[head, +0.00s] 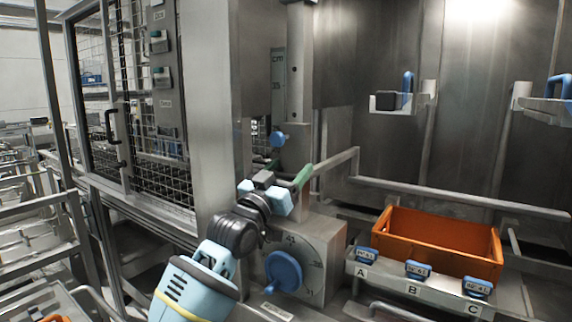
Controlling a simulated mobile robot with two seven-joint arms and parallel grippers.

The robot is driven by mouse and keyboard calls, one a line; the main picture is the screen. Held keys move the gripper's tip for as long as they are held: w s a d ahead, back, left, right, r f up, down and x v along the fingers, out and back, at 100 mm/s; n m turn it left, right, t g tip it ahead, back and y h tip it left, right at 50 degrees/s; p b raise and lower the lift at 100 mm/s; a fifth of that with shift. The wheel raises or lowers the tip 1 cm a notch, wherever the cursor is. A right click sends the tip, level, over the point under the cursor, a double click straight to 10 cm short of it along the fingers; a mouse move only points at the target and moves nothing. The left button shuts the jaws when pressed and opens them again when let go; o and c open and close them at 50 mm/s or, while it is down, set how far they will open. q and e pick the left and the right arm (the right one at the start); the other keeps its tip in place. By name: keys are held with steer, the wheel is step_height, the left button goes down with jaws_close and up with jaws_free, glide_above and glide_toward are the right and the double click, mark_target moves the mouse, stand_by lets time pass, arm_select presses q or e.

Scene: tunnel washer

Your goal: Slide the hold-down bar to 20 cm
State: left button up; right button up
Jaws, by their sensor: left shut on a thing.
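A green handle (303,175) shows in the middle of the head view, in front of an upright steel post (297,85). My left gripper (291,191) reaches up from the lower left and is shut on the green handle. Its fingers hide the handle's lower end. I take the handle to be the hold-down bar's grip; how it joins the bar is hidden. A vertical scale plate (278,80) marked "cm" stands behind, left of the post; 35 is readable, its lower part is hidden. A blue knob (278,139) sits below the scale. My right gripper is not in view.
A dial box with a blue knob (283,271) stands just below my left gripper. An orange crate (440,240) stands at the right, behind a ledge (390,283) with blue-handled parts labelled A, B, C. A steel rail (440,193) crosses behind. A mesh cage door (110,110) is at the left.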

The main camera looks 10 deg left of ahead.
arm_select(q)
steer(key=shift+d+f, duration=0.2)
steer(key=shift+f, duration=0.25)
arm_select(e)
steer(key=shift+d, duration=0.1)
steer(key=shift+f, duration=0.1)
arm_select(q)
steer(key=shift+f, duration=0.15)
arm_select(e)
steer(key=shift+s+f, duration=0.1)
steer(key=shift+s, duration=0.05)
arm_select(q)
steer(key=o, duration=1.1)
steer(key=shift+o, duration=0.2)
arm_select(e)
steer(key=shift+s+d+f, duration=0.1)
arm_select(q)
steer(key=shift+s, duration=0.1)
steer(key=v, duration=0.7)
steer(key=shift+s, duration=0.25)
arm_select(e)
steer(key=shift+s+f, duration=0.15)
arm_select(q)
steer(key=shift+a+f, duration=0.1)
